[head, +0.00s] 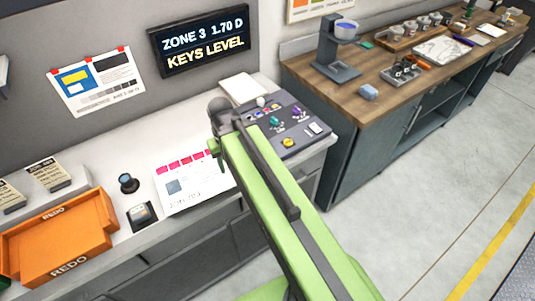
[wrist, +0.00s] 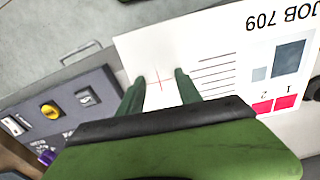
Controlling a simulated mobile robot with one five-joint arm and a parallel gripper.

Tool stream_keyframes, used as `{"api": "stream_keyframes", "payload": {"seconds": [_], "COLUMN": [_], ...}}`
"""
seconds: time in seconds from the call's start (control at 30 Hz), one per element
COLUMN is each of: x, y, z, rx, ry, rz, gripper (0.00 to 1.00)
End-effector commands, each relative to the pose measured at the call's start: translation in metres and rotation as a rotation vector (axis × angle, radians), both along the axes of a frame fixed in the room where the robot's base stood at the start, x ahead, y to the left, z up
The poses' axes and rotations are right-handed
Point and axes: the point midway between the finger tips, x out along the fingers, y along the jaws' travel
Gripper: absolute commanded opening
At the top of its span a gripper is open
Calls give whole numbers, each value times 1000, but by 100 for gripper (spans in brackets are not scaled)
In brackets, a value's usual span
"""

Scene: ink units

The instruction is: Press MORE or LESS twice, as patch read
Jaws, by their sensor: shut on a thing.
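The dark key panel (head: 300,137) stands on the counter, with a yellow button (head: 289,142), a teal knob (head: 277,121), a purple knob (head: 298,114) and a pale key (head: 314,128). It also shows at left in the wrist view (wrist: 70,125). I cannot read MORE or LESS. The wall display (head: 203,40) reads "ZONE 3 1.70 D, KEYS LEVEL". The print sheet (head: 190,190), marked JOB 709 in the wrist view (wrist: 225,60), lies flat with magenta patches. My gripper (wrist: 159,85) is above the sheet, beside the panel. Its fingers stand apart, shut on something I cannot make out.
Orange REDO trays (head: 60,240) sit at the left, near a small dark device (head: 141,216) and a dark round-topped thing (head: 128,183). A wooden bench (head: 400,75) with several items stands behind at right. The floor (head: 440,180) at right is clear.

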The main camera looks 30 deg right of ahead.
Motion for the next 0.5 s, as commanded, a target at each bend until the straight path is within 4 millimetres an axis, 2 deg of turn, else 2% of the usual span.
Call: {"api": "stream_keyframes", "payload": {"seconds": [0.03,0.1,0.5], "x": [0,0,0], "y": [0,-1,-1], "z": [-1,-1,-2], "rx": [-1,-2,-3], "ry": [0,0,1], "rz": [0,0,-1], "gripper": [10,0,0]}}
